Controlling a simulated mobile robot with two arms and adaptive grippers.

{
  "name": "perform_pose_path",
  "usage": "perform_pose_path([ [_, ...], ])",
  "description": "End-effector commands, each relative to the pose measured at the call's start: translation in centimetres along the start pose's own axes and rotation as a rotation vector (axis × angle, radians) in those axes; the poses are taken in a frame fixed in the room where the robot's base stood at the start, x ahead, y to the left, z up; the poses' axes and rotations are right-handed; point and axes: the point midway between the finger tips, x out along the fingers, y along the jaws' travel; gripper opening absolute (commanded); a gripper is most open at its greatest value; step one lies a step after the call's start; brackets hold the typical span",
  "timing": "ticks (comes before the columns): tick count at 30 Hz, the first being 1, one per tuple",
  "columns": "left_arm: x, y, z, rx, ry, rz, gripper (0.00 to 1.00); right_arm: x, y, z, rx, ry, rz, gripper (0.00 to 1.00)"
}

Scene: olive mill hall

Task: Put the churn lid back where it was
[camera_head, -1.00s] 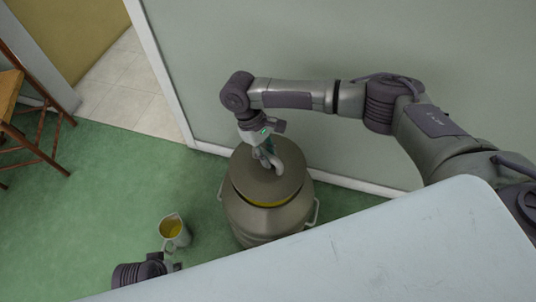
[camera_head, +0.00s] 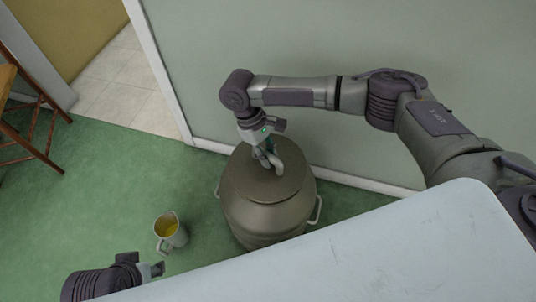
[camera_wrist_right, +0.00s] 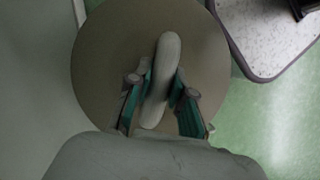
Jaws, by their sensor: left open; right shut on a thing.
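The churn lid (camera_head: 258,184) is a round grey-brown disc with a pale curved handle (camera_head: 291,156). It sits level over the mouth of the metal churn (camera_head: 262,222), with no gap visible between them. My right gripper (camera_head: 267,161) is shut on the lid's handle from above. In the right wrist view, the fingers (camera_wrist_right: 161,95) stand on both sides of the handle, and the lid (camera_wrist_right: 105,65) fills the middle. My left gripper (camera_head: 158,269) is open and empty at the lower left, partly hidden by the pale tabletop.
A jug (camera_head: 175,241) with yellow liquid stands on the green floor between my left gripper and the churn. The pale tabletop (camera_head: 400,245) covers the lower right. A wall (camera_head: 330,45) is close behind the churn. A wooden chair (camera_head: 35,130) stands at far left.

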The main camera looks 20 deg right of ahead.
Motion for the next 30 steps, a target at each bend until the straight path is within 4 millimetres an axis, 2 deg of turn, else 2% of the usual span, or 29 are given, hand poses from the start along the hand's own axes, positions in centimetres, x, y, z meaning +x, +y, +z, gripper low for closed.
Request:
perform_pose_path([
  [11,-0.1,0.0,0.0,0.0,0.0,0.0,0.41,-0.1,0.0,0.0,0.0,0.0,0.0,0.0],
  [29,0.1,0.0,-0.2,0.0,0.013,0.0,0.41,0.9,0.0,-0.4,0.0,0.0,-0.001,0.0],
  [30,0.1,0.0,-0.3,0.0,0.015,0.0,0.41,1.0,0.0,-0.5,-0.001,0.001,-0.001,0.23],
])
